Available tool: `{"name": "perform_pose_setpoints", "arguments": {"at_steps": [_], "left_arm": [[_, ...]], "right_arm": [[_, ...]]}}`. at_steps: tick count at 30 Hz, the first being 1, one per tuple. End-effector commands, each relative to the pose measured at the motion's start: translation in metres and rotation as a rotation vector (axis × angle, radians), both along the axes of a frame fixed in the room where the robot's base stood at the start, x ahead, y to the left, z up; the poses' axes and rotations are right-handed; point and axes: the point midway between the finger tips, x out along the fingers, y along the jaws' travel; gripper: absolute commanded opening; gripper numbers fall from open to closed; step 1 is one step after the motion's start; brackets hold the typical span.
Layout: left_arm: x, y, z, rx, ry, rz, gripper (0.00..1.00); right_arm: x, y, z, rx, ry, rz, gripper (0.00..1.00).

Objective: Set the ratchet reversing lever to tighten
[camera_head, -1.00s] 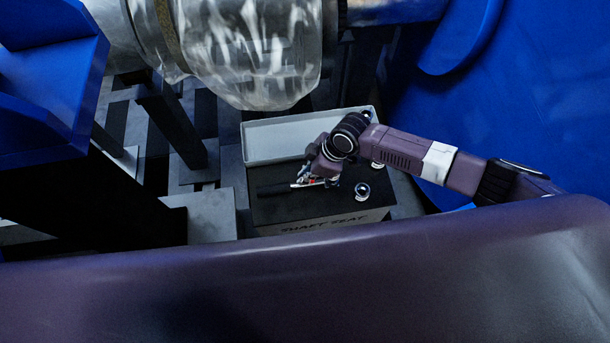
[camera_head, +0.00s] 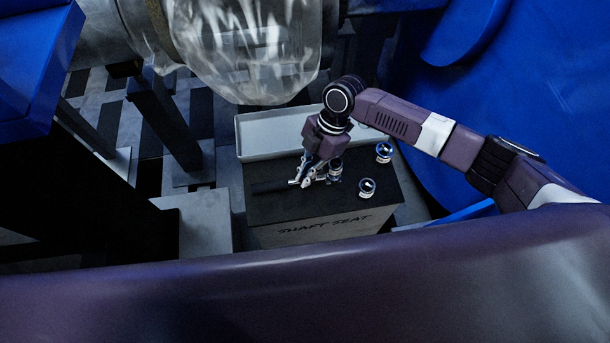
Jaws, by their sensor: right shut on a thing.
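My right gripper (camera_head: 308,180) points down at the top of the dark case, its arm coming in from the right. It is shut on what appears to be the ratchet, whose dark handle (camera_head: 268,187) seems to lie to the left along the black top. The gripper covers the ratchet head, and the reversing lever is too small and hidden to make out, so its setting cannot be read. My left gripper is not in view.
The case marked "SHAFT SEAT" (camera_head: 325,228) has a pale tray (camera_head: 272,137) along its back. Round metal sockets stand on it: one (camera_head: 367,188) in front, one (camera_head: 384,152) farther back, another (camera_head: 335,168) beside the gripper.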

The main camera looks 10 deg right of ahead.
Motion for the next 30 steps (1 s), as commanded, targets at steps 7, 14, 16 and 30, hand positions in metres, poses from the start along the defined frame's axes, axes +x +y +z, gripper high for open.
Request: {"name": "perform_pose_setpoints", "arguments": {"at_steps": [7, 14, 16, 30], "left_arm": [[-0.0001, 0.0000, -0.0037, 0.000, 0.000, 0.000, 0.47], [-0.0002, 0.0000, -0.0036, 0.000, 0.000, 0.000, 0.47], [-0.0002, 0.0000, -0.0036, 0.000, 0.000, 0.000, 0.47], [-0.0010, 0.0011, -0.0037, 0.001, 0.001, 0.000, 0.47]], "right_arm": [[-0.0006, 0.0000, -0.0001, 0.000, 0.000, 0.037, 0.00], [-0.0006, -0.0001, 0.0003, 0.000, 0.000, 0.039, 0.00], [-0.0006, -0.0001, 0.0003, 0.000, 0.000, 0.039, 0.00], [-0.0006, -0.0003, 0.0002, 0.000, 0.001, 0.038, 0.25]]}}
